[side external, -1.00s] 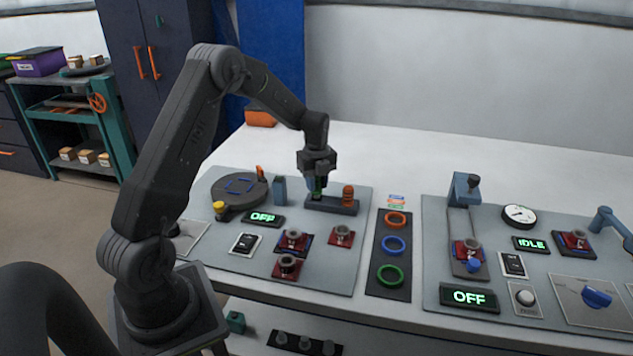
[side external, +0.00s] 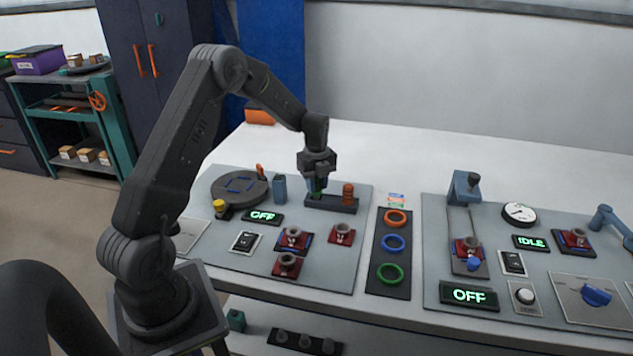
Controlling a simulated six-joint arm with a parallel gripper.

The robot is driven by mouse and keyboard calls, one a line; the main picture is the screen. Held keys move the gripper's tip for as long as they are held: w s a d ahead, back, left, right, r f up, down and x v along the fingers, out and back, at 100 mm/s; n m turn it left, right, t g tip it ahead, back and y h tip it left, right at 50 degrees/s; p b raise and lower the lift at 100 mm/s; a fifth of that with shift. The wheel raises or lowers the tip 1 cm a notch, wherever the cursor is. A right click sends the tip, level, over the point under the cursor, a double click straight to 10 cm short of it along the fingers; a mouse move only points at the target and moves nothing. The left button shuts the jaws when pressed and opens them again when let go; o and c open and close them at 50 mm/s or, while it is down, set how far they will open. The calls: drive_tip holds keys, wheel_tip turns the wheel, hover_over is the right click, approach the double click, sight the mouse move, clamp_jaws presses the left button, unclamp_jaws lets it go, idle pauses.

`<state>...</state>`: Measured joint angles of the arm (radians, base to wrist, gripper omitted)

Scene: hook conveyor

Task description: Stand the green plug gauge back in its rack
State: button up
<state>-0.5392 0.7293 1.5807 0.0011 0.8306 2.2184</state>
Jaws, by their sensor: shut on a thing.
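The rack (side external: 335,207) is a dark, low block at the back of the left grey panel. The green plug gauge (side external: 317,190) stands about upright at the rack's left end, its upper part between my jaws. My gripper (side external: 316,182) points down over that end and is shut on the gauge. I cannot tell whether the gauge's lower end is seated in the rack or just above it.
A blue-grey block (side external: 280,189) and a round dark turntable (side external: 240,188) stand left of the rack. Several red fixtures with grey parts (side external: 342,233) lie in front. A dark strip with coloured rings (side external: 390,250) is to the right.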

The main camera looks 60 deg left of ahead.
drive_tip(key=shift+f, duration=0.75)
idle(0.5)
drive_tip(key=o, duration=1)
drive_tip(key=shift+o, duration=0.4)
drive_tip(key=o, duration=0.3)
drive_tip(key=shift+r, duration=3.55)
